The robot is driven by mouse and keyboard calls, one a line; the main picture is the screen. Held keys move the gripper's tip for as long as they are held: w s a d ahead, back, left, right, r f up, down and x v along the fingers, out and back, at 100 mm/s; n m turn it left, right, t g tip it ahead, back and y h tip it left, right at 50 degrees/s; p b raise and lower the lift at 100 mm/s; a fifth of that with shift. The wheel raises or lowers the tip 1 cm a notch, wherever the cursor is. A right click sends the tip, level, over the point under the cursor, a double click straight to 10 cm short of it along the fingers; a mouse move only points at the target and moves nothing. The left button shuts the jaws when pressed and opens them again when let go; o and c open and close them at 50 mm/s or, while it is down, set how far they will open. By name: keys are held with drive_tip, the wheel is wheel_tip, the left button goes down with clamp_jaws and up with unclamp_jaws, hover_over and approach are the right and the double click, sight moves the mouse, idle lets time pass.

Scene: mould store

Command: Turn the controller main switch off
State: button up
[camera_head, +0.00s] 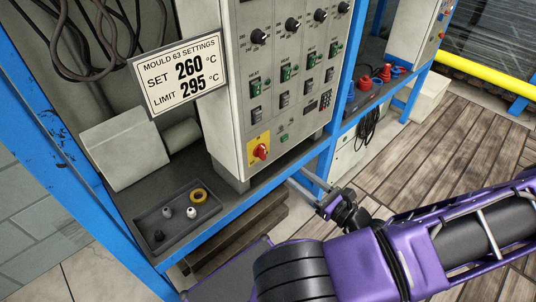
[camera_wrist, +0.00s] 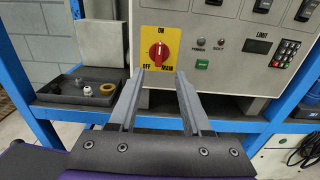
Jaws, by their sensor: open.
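The controller (camera_head: 228,134) is a pale grey cabinet on a blue-framed shelf. Its main switch is a red rotary knob (camera_head: 260,151) on a yellow plate, low on the panel's left. In the wrist view the knob (camera_wrist: 158,51) stands about upright, towards the "ON" mark at the top; "OFF" is at lower left. My gripper (camera_head: 297,179) is open and empty, apart from the panel and to the right of the switch in the head view. In the wrist view its two fingertips (camera_wrist: 160,73) point at the panel, just below the knob.
A dark tray (camera_head: 176,236) with small parts and a yellow ring stands left of the cabinet. A sign (camera_head: 179,72) reads set 260, limit 295. Blue posts (camera_head: 92,190) and the shelf edge frame the area. Several other knobs and a keypad (camera_wrist: 287,48) are on the panel.

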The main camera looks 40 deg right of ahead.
sight(265, 151)
drive_tip(key=w, duration=0.8)
drive_tip(key=w+a, duration=0.1)
drive_tip(key=w, duration=0.4)
drive_tip(key=shift+b, duration=0.4)
clamp_jaws()
